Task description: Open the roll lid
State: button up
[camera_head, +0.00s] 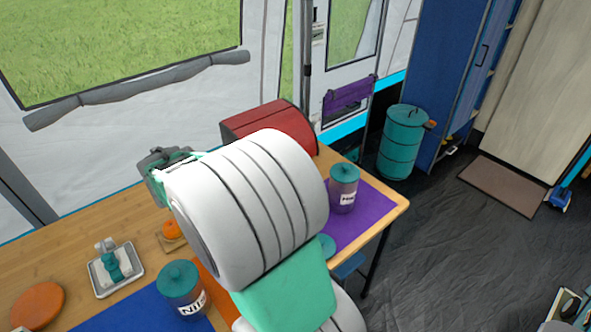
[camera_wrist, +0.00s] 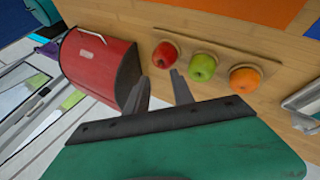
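The red bread box (camera_head: 262,122) with the roll lid stands at the back edge of the wooden table, partly hidden behind my white arm. In the wrist view the red box (camera_wrist: 98,70) is at the upper left, and its curved red front looks shut. A thin pale handle (camera_wrist: 90,33) shows on the red surface. My gripper (camera_wrist: 160,77) has its two dark fingers apart with nothing between them. The fingers appear just right of the box's dark side panel; I cannot tell if they touch it.
A red apple (camera_wrist: 165,55), a green apple (camera_wrist: 202,68) and an orange (camera_wrist: 244,79) sit on a wooden holder beside the box. Lidded jars (camera_head: 343,189) (camera_head: 181,290) and a white dish (camera_head: 116,269) stand on the table. The tent wall is behind.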

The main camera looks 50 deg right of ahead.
jog(key=d+f+n+g+h+b, duration=0.1)
jog(key=d+f+n+h, duration=0.1)
jog(key=d, duration=0.7)
jog(key=s+d+f+n+g+h+b, duration=0.1)
jog(key=d+f+h, duration=0.3)
jog(key=d, duration=0.5)
jog(key=s+d+f+n+h+b, duration=0.1)
jog(key=d+f+n+h, duration=0.2)
jog(key=d, duration=0.6)
notch_tip(320, 180, down, 3)
jog(key=shift+d+r+n+g+b, duration=0.1)
jog(key=shift+n+g+b, duration=0.3)
jog(key=x, duration=0.7)
jog(key=shift+d, duration=0.3)
jog(key=shift+r, duration=0.1)
grip_shut()
jog(key=shift+a, duration=0.1)
